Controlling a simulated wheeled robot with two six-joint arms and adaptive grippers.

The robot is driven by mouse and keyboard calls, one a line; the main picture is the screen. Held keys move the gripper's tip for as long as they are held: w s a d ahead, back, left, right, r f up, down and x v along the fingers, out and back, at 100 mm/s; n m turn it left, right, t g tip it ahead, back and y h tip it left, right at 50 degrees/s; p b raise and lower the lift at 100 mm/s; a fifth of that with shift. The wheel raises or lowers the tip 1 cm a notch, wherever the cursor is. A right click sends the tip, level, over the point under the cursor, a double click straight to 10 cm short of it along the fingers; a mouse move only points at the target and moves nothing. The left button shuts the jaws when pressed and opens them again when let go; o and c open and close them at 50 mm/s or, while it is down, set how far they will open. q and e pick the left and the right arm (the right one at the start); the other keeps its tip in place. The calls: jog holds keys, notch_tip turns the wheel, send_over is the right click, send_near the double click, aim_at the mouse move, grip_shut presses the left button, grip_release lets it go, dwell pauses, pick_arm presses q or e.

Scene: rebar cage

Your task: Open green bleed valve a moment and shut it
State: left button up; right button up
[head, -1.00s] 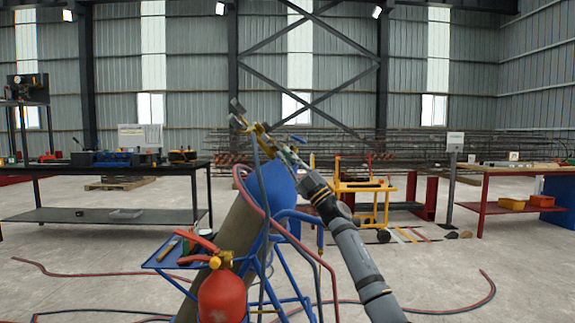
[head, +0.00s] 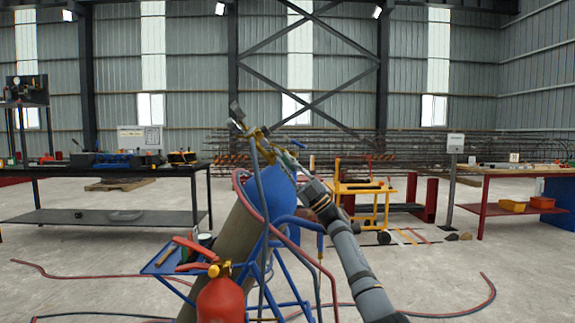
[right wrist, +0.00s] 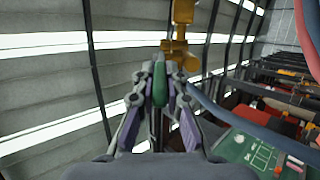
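The green bleed valve (right wrist: 159,84) is a slim green piece just below a yellow brass fitting (right wrist: 180,50) in the right wrist view. My right gripper (right wrist: 160,78) has its two fingertips closed in on either side of the green piece and appears to grip it. In the head view my right gripper (head: 287,160) reaches from the right to the brass regulator (head: 257,136) on top of a tilted cylinder (head: 234,240). The valve is too small there to make out clearly. My left gripper is not in view.
A blue cart frame (head: 290,289) holds the cylinder, with a red fire extinguisher (head: 220,300) in front. Red and blue hoses (head: 290,240) hang close to my right arm. A yellow trolley (head: 362,201) stands behind.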

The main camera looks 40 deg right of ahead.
jog(key=o, duration=0.3)
jog(key=shift+f, duration=0.1)
jog(key=v, duration=0.8)
